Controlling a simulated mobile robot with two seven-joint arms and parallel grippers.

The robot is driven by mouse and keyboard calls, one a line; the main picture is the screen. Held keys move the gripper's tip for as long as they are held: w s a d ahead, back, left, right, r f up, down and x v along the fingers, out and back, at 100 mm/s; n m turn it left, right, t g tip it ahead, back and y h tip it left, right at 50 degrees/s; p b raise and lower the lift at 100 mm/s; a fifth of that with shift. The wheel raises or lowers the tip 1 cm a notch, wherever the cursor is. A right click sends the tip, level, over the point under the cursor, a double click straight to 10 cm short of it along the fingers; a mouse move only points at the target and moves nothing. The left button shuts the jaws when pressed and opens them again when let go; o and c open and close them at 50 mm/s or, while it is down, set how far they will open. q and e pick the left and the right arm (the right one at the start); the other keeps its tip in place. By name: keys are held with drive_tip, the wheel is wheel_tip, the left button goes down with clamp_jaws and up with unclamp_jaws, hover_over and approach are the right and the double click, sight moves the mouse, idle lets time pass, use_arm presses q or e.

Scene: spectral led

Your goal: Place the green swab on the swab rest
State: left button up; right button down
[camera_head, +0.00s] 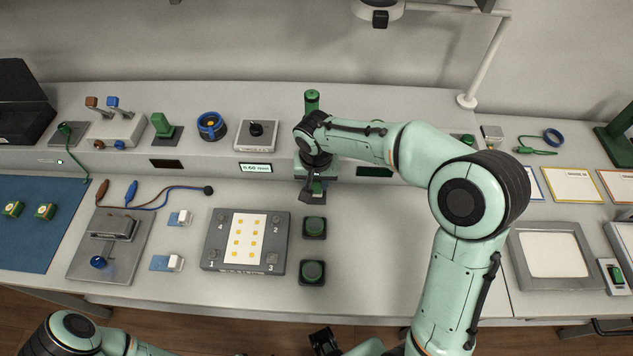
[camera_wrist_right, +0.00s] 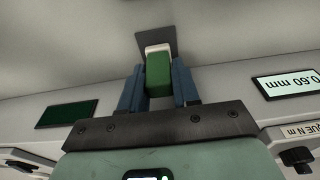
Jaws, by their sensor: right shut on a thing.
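My right gripper (camera_head: 316,190) is low over the table, just in front of the raised shelf's face. In the right wrist view its blue fingers (camera_wrist_right: 159,88) are shut on the green swab (camera_wrist_right: 158,75), a green block with a white end. The white end overlaps a dark square pad (camera_wrist_right: 154,40) lying on the table. I cannot tell whether the swab touches this pad, or whether the pad is the swab rest.
The shelf behind carries a grey knob box (camera_head: 256,136) and a green cylinder (camera_head: 312,98). The table right of the buttons is mostly clear.

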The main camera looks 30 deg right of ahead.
drive_tip(key=shift+f, duration=0.3)
drive_tip(key=shift+f, duration=0.15)
drive_tip(key=c, duration=0.8)
unclamp_jaws()
drive_tip(key=shift+r, duration=0.2)
drive_tip(key=r, duration=0.4)
drive_tip(key=s+r, duration=0.1)
drive_tip(key=r, duration=0.3)
drive_tip(key=a+r+p, duration=0.1)
drive_tip(key=r, duration=0.3)
drive_tip(key=shift+s, duration=0.2)
